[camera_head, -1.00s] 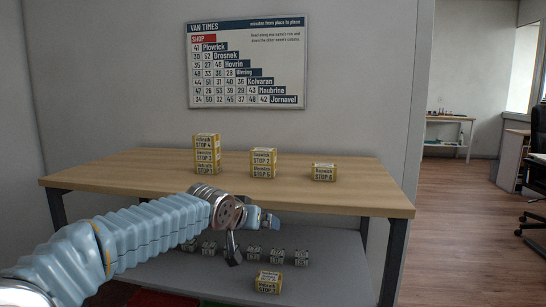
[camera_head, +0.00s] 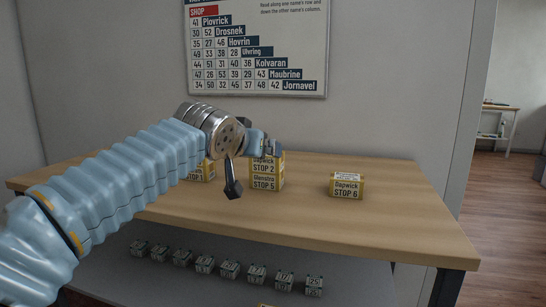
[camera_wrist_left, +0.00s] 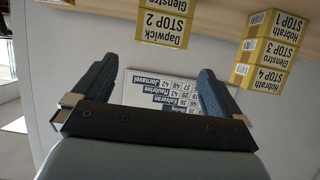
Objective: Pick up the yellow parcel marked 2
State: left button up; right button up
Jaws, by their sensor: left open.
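The yellow parcel marked STOP 2 (camera_head: 266,165) sits on top of a parcel marked STOP 5 (camera_head: 267,183) on the wooden counter. My left gripper (camera_head: 247,158) is raised in front of the stacks, partly covering the STOP 2 parcel's top left. In the left wrist view the STOP 2 parcel (camera_wrist_left: 163,25) appears upside down at the top, beyond the two spread dark fingers (camera_wrist_left: 154,78). The gripper is open, with nothing between its fingers and apart from the parcel. My right gripper is not in view.
A taller stack (camera_wrist_left: 264,50) stands beside it; in the head view my arm mostly hides it. A STOP 6 parcel (camera_head: 346,186) stands alone to the right. Small tagged blocks (camera_head: 204,264) line the grey lower shelf. The counter's front (camera_head: 300,215) is clear.

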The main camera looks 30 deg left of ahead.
aim_at(267, 161)
pick_arm(q)
jog(key=p+x, duration=0.1)
jog(key=x, duration=0.7)
jog(key=shift+w, duration=0.15)
jog(key=p+x, duration=0.1)
jog(key=x, duration=0.4)
jog(key=shift+w+a, duration=0.1)
jog(key=shift+w, duration=0.1)
jog(key=shift+c, duration=0.3)
jog(key=c, duration=0.8)
jog(key=shift+r, duration=0.1)
